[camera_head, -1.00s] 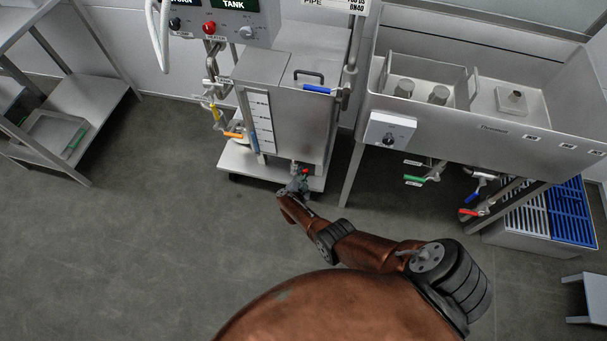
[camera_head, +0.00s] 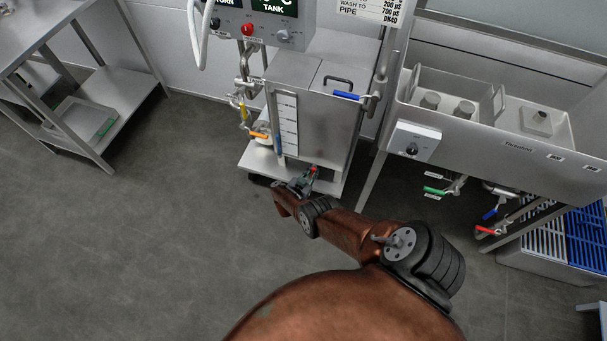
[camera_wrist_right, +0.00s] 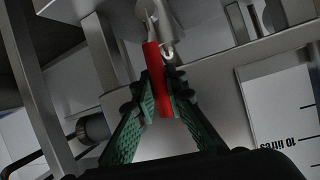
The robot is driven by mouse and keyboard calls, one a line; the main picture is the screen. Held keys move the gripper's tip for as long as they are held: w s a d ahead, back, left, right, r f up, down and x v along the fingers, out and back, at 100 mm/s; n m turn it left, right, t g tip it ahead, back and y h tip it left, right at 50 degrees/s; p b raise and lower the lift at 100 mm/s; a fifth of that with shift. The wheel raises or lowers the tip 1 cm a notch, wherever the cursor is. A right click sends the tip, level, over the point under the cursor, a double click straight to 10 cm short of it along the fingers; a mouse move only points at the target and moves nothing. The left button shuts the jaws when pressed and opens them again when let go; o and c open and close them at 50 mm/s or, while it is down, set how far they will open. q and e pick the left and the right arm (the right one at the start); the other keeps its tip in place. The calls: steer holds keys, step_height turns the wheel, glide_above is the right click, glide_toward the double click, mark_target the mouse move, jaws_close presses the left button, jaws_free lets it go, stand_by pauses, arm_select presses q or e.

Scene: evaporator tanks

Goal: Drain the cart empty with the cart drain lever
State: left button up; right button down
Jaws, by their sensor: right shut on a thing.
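The cart's steel tank (camera_head: 325,120) stands on a low cart base (camera_head: 262,166), with a level scale on its front. The red cart drain lever (camera_wrist_right: 154,75) is at the bottom of the tank; it also shows small in the head view (camera_head: 314,169). My right gripper (camera_wrist_right: 162,100) is shut on the red lever, its green-padded fingers on either side of the handle. In the head view my right gripper (camera_head: 303,183) is at the tank's lower front, partly hidden by my wrist. My left gripper is not in view.
An orange lever (camera_head: 258,135) and a blue lever (camera_head: 347,95) are on pipes beside the tank. A steel sink unit (camera_head: 480,138) with green, blue and red valves stands right. A steel shelf (camera_head: 110,110) stands left. Grey floor is clear at front left.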

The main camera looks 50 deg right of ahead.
steer(key=shift+w+d+r, duration=0.2)
steer(key=c, duration=1.9)
jaws_free()
steer(key=shift+s+a+f, duration=0.1)
steer(key=shift+c, duration=0.2)
steer(key=shift+a+f, duration=0.1)
